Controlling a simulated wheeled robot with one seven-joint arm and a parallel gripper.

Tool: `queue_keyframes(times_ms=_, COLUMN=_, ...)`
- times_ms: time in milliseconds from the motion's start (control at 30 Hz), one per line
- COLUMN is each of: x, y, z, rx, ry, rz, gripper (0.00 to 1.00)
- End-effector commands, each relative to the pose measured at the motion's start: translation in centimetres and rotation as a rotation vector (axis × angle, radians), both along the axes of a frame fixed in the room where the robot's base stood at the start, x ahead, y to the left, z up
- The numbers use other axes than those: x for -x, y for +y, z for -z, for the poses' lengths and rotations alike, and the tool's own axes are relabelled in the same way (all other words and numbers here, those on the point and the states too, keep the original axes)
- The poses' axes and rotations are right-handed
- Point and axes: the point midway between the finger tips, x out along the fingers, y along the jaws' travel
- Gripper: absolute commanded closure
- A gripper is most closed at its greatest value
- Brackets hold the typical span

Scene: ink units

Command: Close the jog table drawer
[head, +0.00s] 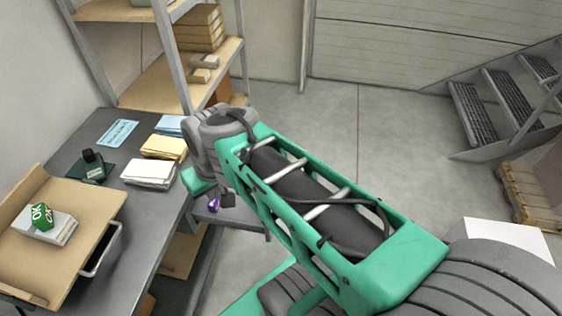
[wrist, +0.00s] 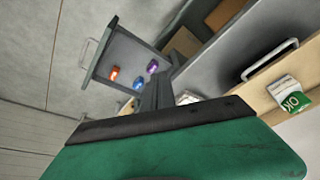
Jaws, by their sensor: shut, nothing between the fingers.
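An open drawer (wrist: 104,68) sticks out from under the grey table (head: 128,231). In the wrist view its grey tray holds a red, a blue and a purple small item, and its pale bar handle (wrist: 88,58) is on the far left. In the head view only part of the drawer (head: 236,218) shows, with the purple item (head: 214,205) in it; my arm hides the rest. My gripper (wrist: 157,82) is shut and empty, by the drawer's inner end near the table edge. I cannot tell whether it touches the drawer. In the head view my gripper (head: 228,199) is mostly hidden.
A tan board (head: 30,270) bears papers and a green OK block (head: 42,216); another bar handle (head: 101,250) is at its side. Paper stacks (head: 150,172) lie on the table. A shelf rack (head: 170,72) stands behind. Stairs (head: 500,105) and a pallet are right. Middle floor is clear.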

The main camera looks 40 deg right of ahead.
Motion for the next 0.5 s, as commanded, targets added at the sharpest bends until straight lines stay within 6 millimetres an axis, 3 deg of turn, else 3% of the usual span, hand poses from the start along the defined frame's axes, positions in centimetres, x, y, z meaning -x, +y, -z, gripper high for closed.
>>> queue_keyframes(times_ms=33, x=-1.4, y=-2.1, z=2.7, rx=-0.020, ry=0.002, rz=0.058, gripper=1.00)
queue_keyframes(times_ms=167, x=-5.7, y=-10.3, z=8.0, rx=-0.107, ry=-0.037, rz=0.228, gripper=1.00)
queue_keyframes(times_ms=233, x=-6.9, y=-16.2, z=11.2, rx=-0.162, ry=-0.076, rz=0.332, gripper=1.00)
queue_keyframes(times_ms=300, x=-6.9, y=-22.4, z=14.3, rx=-0.217, ry=-0.128, rz=0.434, gripper=1.00)
queue_keyframes(times_ms=400, x=-5.3, y=-30.0, z=18.0, rx=-0.279, ry=-0.207, rz=0.558, gripper=1.00)
queue_keyframes(times_ms=500, x=-3.1, y=-35.0, z=20.1, rx=-0.319, ry=-0.273, rz=0.642, gripper=1.00)
